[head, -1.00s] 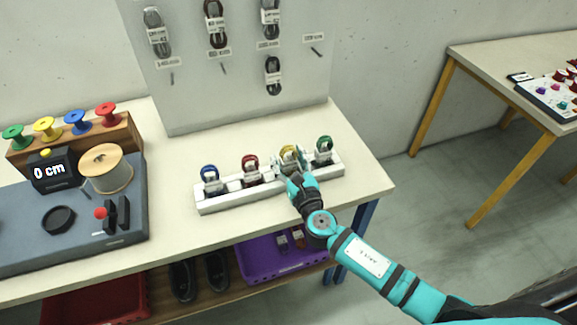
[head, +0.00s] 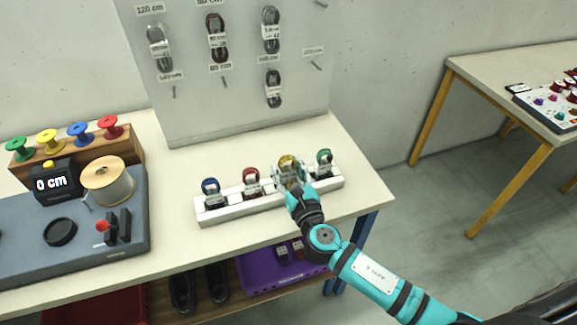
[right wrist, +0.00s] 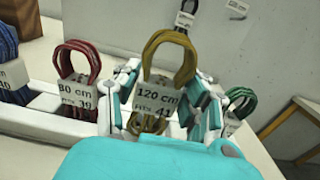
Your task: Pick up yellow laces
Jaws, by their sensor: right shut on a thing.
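The yellow laces (head: 288,163) are a looped bundle in the white rack (head: 222,214) on the table, between the red and green laces. In the right wrist view the yellow laces (right wrist: 170,50) stand upright with a tag reading 120 cm. My right gripper (head: 289,178) is shut on the yellow laces; its fingers (right wrist: 158,105) are on both sides of the bundle in the right wrist view. Whether the bundle's lower end still touches the rack is hard to tell. My left gripper is not in view.
Blue laces (head: 211,189), red laces (head: 251,180) and green laces (head: 324,160) stand in the same rack. A board (head: 235,95) with hanging laces rises behind. A spool station (head: 75,225) is at left. A purple crate (head: 262,274) sits on the lower shelf.

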